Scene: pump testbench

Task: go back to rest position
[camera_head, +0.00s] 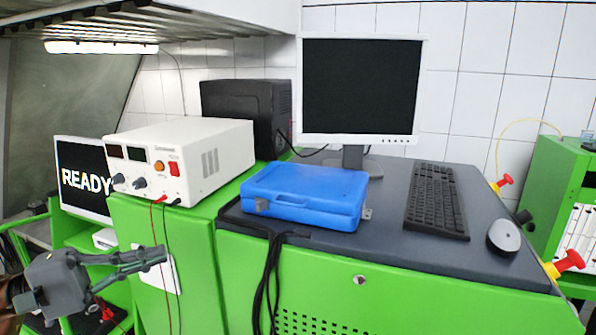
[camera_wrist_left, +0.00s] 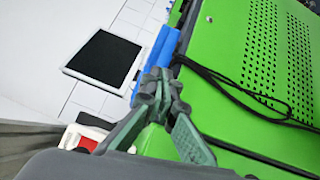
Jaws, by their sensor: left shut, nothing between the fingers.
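My left gripper (camera_head: 150,257) is at the lower left of the head view, in front of the green cabinet below the white power supply (camera_head: 180,160). Its fingers point right and are shut with nothing between them. In the left wrist view the shut fingers (camera_wrist_left: 157,82) are in front of the green bench front and the blue case. My right gripper does not show in either view.
A blue case (camera_head: 305,195), a keyboard (camera_head: 437,200), a mouse (camera_head: 503,237) and a monitor (camera_head: 360,90) stand on the bench top. Black cables (camera_head: 268,275) hang down its front. A READY screen (camera_head: 83,178) is at left. Red knobs (camera_head: 565,262) stick out at right.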

